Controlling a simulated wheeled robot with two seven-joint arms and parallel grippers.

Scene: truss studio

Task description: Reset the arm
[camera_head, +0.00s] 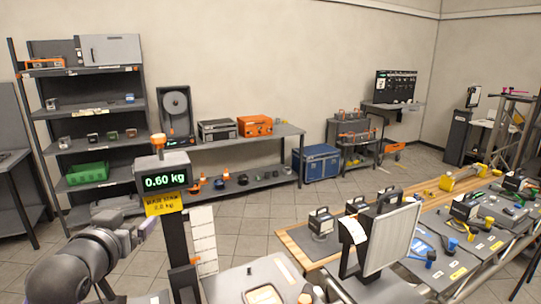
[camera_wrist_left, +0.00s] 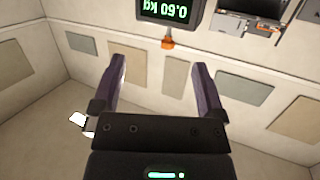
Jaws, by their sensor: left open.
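My left arm comes in from the lower left in the head view, and its gripper (camera_head: 146,228) is held up in the air, left of the scale's post. In the left wrist view the gripper (camera_wrist_left: 158,65) has its two dark fingers spread wide, with nothing between them. My right gripper is in neither view.
A scale display (camera_head: 165,180) reading 0.60 kg stands close right of my left gripper, with a yellow label (camera_head: 166,204) below. It appears upside down in the wrist view (camera_wrist_left: 168,10). Shelving (camera_head: 92,148) stands behind. A cluttered workbench (camera_head: 440,255) is at right.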

